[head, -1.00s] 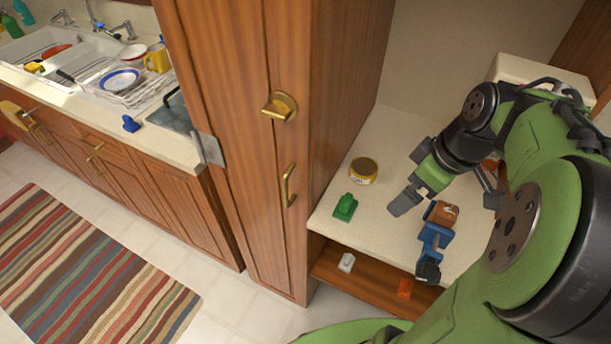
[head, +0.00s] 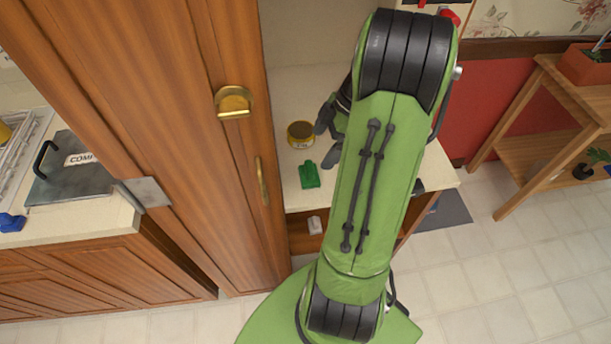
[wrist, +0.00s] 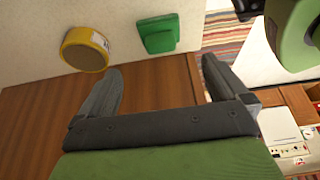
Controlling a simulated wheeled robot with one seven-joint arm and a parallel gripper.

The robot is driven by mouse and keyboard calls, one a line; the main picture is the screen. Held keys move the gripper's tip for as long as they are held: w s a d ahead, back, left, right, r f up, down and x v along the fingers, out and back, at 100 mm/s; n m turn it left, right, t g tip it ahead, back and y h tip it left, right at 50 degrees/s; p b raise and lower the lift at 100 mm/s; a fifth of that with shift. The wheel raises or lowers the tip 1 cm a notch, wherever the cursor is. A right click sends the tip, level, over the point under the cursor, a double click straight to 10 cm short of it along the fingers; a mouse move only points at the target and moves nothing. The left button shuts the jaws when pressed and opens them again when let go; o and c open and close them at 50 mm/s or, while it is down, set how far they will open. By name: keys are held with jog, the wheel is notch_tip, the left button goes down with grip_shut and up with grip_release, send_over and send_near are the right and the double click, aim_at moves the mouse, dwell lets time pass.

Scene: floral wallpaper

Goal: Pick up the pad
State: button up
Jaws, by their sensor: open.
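A green handled block (head: 309,175), which may be the pad, lies on the cream shelf top. It also shows in the wrist view (wrist: 159,34), beyond my fingertips and between their lines. I cannot tell for certain that it is the pad. My gripper (wrist: 161,66) is open, with nothing between its fingers. In the head view my gripper (head: 323,146) is just right of the green block, partly hidden by my arm. The wrist view shows a gap between the fingertips and the block.
A yellow tin (head: 301,134) stands just behind the green block; it is near my left finger in the wrist view (wrist: 85,50). The tall wooden cabinet (head: 180,110) stands left. A wooden table (head: 560,120) stands right.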

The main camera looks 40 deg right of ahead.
aim_at(310, 166)
jog(key=b+x, duration=0.2)
jog(key=x, duration=0.9)
jog(key=shift+a, duration=0.1)
jog(key=shift+r, duration=0.15)
jog(key=c, duration=1.1)
notch_tip(310, 166, up, 10)
jog(key=shift+p, duration=1.2)
